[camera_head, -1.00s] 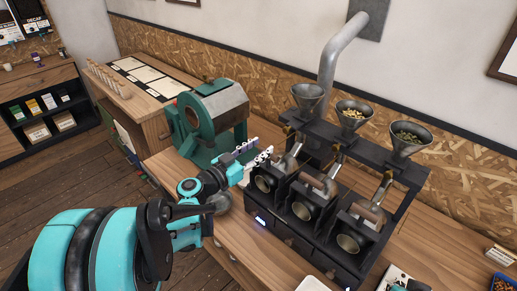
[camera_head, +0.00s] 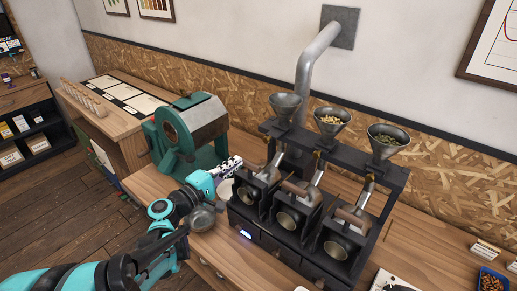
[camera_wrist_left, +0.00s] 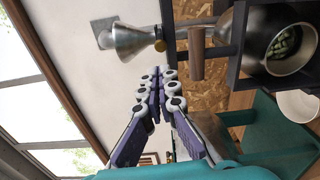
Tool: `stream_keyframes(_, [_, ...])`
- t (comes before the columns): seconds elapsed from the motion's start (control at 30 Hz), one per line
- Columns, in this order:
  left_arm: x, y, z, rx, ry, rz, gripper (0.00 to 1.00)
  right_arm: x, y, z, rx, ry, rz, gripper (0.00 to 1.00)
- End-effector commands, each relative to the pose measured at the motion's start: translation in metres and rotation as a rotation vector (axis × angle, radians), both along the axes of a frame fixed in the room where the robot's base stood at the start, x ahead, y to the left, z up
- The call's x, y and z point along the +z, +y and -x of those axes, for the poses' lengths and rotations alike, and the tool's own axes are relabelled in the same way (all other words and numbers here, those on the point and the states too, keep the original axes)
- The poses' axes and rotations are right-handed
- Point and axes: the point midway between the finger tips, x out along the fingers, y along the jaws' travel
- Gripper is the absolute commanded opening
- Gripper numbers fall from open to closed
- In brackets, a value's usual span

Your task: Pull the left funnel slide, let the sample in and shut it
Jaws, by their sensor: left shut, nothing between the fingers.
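The left funnel (camera_head: 285,102) is a grey metal cone on the dark rack and looks empty inside. In the left wrist view the funnel (camera_wrist_left: 135,42) lies sideways with a round brass slide knob (camera_wrist_left: 161,45) at its narrow end. My left gripper (camera_head: 236,161) is shut and empty, left of the left roaster drum (camera_head: 253,193). Its closed fingertips (camera_wrist_left: 160,74) are apart from the knob. An open drum mouth (camera_wrist_left: 290,45) holds green beans. How far the slide stands out is too small to tell. My right gripper is not in view.
The middle funnel (camera_head: 331,118) holds pale beans and the right funnel (camera_head: 385,140) green ones. A wooden handle (camera_wrist_left: 196,53) stands near the knob. A green roaster (camera_head: 187,133) is behind my left arm. A white bowl (camera_head: 227,190) sits beside the gripper.

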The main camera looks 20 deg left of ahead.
Motion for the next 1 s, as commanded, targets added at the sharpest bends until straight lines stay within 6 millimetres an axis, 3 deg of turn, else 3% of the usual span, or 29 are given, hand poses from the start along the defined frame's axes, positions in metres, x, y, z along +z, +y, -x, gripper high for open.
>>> stream_keyframes(0.3, [-0.002, 0.005, 0.014, 0.001, 0.336, 0.926, 0.0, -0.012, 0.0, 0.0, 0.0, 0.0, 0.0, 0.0])
stream_keyframes(0.5, [-0.002, 0.006, 0.019, 0.001, 0.472, 1.302, 0.0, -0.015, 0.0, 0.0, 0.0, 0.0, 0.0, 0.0])
stream_keyframes(0.77, [-0.002, 0.002, 0.01, -0.002, 0.516, 1.415, 0.0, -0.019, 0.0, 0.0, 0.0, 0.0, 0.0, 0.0])
stream_keyframes(1.0, [-0.004, -0.015, -0.033, -0.004, 0.517, 1.411, 0.0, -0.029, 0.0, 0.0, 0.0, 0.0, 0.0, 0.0])
